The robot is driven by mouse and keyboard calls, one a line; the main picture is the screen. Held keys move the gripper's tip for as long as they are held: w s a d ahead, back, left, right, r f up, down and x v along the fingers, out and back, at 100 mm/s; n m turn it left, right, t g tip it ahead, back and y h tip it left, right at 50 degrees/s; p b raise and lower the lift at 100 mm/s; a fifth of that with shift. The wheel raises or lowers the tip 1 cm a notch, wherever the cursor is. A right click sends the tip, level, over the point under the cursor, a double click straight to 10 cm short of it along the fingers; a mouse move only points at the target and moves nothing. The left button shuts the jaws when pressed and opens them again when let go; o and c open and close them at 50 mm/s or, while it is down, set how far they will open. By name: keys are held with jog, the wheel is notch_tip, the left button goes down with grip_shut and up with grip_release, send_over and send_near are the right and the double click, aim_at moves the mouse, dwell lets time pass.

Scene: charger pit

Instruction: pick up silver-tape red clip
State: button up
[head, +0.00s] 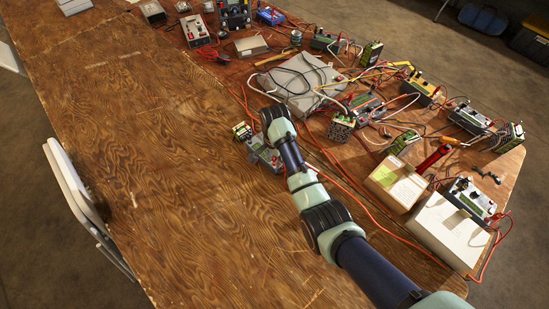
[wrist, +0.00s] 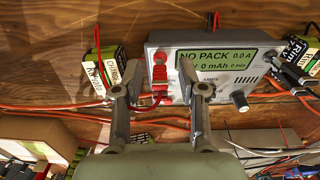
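In the wrist view a red clip (wrist: 160,72) stands in front of the grey charger (wrist: 222,62), whose green screen reads "NO PACK". Red leads run near the clip's lower end. I cannot make out silver tape on it. My gripper (wrist: 151,64) is open, with one finger on each side of the clip. In the head view the charger (head: 265,158) is partly behind my arm, and the clip and fingertips cannot be made out.
Green-and-black battery packs (wrist: 99,71) flank the charger, with another pack (wrist: 298,50) at its right. Orange cables and more chargers crowd the table's right side. Two open boxes (head: 395,184) stand near the right edge. The left half of the wooden table (head: 130,120) is clear.

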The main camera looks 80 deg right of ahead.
grip_shut()
notch_tip(320, 180, up, 20)
jog(key=p, duration=1.1)
